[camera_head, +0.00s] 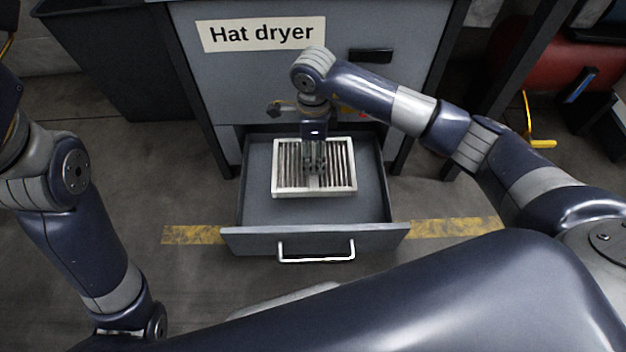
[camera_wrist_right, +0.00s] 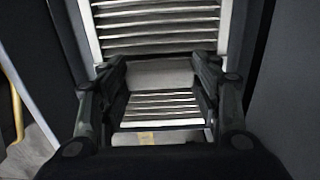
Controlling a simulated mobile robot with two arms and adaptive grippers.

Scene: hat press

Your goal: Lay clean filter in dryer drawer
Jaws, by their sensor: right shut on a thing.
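The filter (camera_head: 287,188), a pale rectangular frame with dark slats, is in the open dryer drawer (camera_head: 262,213), towards its back. I cannot tell if it rests on the drawer floor or hangs just above it. My right gripper (camera_head: 315,168) reaches down from above and is shut on the filter's middle part. In the right wrist view, the fingers of my right gripper (camera_wrist_right: 164,98) lie on both sides of a plain pale bar of the filter (camera_wrist_right: 160,74), with slats above and below. My left arm is at the left; its gripper is out of view.
The grey cabinet labelled "Hat dryer" (camera_head: 205,65) stands behind the drawer. The drawer's front has a pale handle (camera_head: 316,258). A dark bin (camera_head: 120,60) stands to the left of the cabinet. A red tank (camera_head: 545,70) is at the right. The drawer floor in front of the filter is bare.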

